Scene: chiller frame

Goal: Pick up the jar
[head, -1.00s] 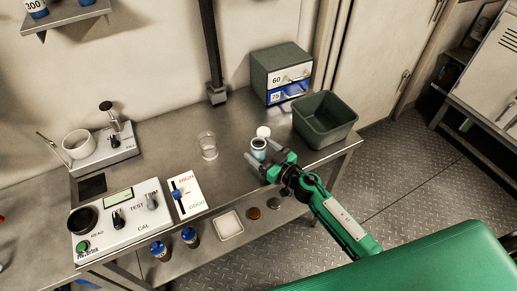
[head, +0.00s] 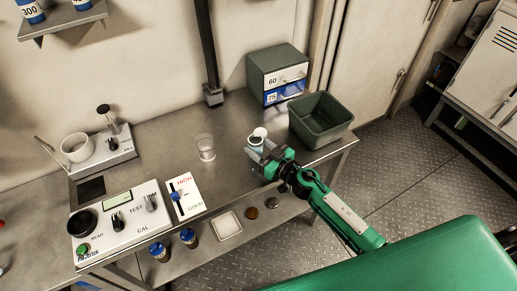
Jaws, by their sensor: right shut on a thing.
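A small pale blue-grey jar (head: 256,144) stands on the steel bench, in front of the drawer box. My right gripper (head: 257,149) reaches in from the lower right and is shut on the jar, with its fingers on the jar's sides. The fingers hide part of the jar. A round white lid-like disc (head: 261,132) shows right behind the jar; I cannot tell whether it touches it. My left gripper is not in view.
A clear glass (head: 206,147) stands left of the jar. A green bin (head: 321,120) stands close on the right, with a drawer box (head: 277,75) behind. A test meter (head: 122,225) and a HIGH/GOOD card (head: 184,198) lie left. Bench space between glass and jar is clear.

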